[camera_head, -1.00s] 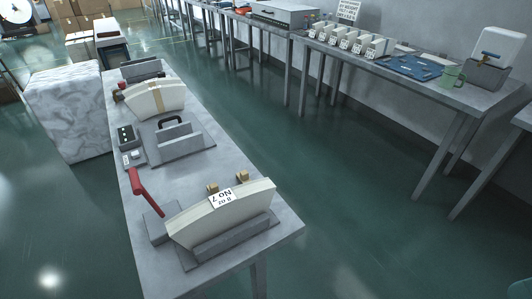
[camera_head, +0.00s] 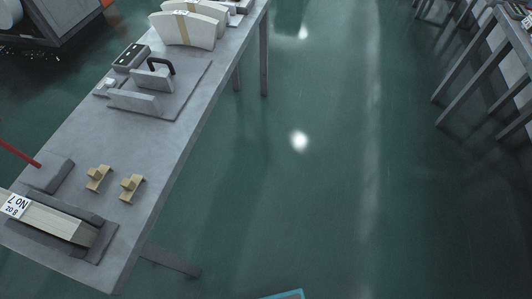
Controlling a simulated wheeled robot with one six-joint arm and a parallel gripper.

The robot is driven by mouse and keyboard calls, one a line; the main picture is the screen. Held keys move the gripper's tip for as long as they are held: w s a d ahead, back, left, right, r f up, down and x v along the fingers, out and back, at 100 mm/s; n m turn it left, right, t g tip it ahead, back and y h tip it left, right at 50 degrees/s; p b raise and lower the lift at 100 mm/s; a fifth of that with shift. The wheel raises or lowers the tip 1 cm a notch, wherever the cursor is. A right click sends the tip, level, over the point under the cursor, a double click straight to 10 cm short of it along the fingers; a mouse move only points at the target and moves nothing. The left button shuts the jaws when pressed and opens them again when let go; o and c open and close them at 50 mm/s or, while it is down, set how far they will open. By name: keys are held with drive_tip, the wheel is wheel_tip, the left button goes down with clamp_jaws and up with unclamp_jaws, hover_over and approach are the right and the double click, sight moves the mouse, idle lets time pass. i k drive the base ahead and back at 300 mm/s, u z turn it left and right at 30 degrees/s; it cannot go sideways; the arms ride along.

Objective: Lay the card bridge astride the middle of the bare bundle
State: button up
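Two small tan stepped pieces, which look like card bridges, stand on the near part of the bench: one on the left (camera_head: 98,178) and one on the right (camera_head: 131,187). A pale cream bundle (camera_head: 58,222) lies in a dark grey cradle (camera_head: 105,248) at the lower left, partly cut off by the frame edge. A white numbered label (camera_head: 16,205) sits on it, and I see no tan band around its visible part. A second cream bundle (camera_head: 200,30) at the far end has a tan band around its middle. My gripper is not in view.
The grey bench (camera_head: 165,140) carries a grey plate with upright walls and a black handle (camera_head: 160,64), and a dark box (camera_head: 131,56). A red lever (camera_head: 20,153) rises beside the near cradle. Green floor right of the bench is clear. A teal-edged object (camera_head: 283,295) shows at the bottom.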

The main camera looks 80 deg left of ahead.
sight(130, 186)
drive_tip(key=i, duration=0.6)
drive_tip(key=u, duration=2.1)
drive_tip(key=i, duration=2.3)
drive_tip(key=u, duration=3.15)
